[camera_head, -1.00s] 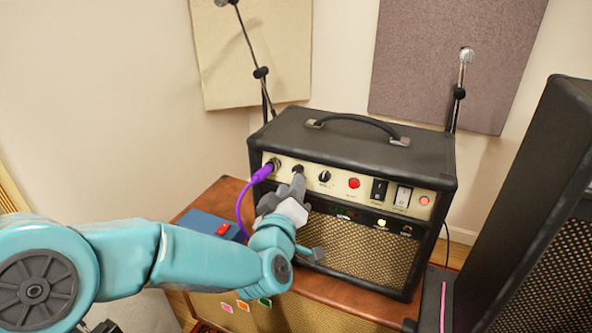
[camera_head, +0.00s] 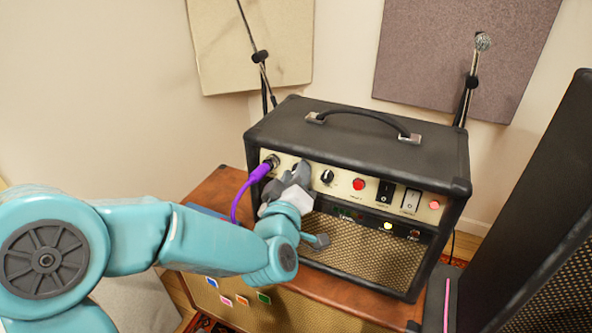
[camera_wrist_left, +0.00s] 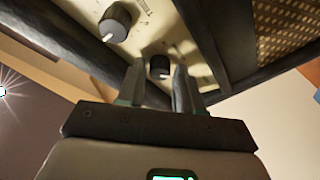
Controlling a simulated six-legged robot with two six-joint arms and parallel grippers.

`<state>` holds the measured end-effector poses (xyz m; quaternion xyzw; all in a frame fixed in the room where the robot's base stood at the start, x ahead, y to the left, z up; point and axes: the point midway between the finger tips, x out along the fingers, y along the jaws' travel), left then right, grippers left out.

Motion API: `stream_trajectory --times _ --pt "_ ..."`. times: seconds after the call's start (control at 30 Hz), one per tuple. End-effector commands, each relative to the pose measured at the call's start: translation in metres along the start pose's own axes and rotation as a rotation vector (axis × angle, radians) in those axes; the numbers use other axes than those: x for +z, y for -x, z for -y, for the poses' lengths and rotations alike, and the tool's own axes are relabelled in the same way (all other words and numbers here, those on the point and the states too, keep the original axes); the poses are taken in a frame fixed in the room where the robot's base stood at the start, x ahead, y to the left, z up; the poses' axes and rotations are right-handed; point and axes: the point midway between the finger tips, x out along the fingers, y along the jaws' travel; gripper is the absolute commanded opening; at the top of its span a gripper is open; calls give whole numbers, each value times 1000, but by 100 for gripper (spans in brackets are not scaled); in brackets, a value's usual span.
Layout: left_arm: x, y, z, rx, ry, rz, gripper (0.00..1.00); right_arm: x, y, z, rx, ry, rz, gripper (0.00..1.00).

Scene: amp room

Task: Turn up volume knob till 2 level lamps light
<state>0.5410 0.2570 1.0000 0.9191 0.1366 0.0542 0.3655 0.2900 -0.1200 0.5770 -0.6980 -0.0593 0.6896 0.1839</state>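The black amplifier (camera_head: 360,145) has a cream control panel. My left gripper (camera_head: 303,166) is at the panel's left part, beside the purple plug, and hides the knob there in the head view. In the left wrist view that dark knob (camera_wrist_left: 159,67) sits between my left fingertips (camera_wrist_left: 160,72), with a narrow gap showing; the fingers look open around it. A second knob (camera_head: 327,177) is to the right, uncovered; it also shows in the wrist view (camera_wrist_left: 115,22). Below the panel, a yellow lamp (camera_head: 388,226) is lit; a lamp to its right (camera_head: 415,234) looks dark. My right gripper is out of view.
A purple cable (camera_head: 245,195) plugs into the panel beside my gripper. A tall black speaker cabinet (camera_head: 535,215) stands at the right. Microphone stands are behind.

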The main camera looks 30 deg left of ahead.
Motion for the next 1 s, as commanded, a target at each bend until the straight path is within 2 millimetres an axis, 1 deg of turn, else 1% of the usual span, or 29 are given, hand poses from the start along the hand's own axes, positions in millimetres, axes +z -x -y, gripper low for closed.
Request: stream_trajectory --times 0.33,0.37,0.4,0.47,0.53,0.57,0.77,1.0 --pt "0 3 0 0 0 0 35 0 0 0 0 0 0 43" --pt "0 3 0 0 0 0 32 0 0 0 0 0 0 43" --pt "0 3 0 0 0 0 19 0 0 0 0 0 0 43" --pt "0 2 0 0 0 0 0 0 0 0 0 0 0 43" --pt "0 2 0 0 0 0 0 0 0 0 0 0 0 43" --pt "0 -1 0 -1 0 -1 0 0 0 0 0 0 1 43" --pt "1 0 1 7 -18 -2 0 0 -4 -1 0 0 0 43" --pt "3 0 4 42 -128 -7 0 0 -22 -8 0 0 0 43"
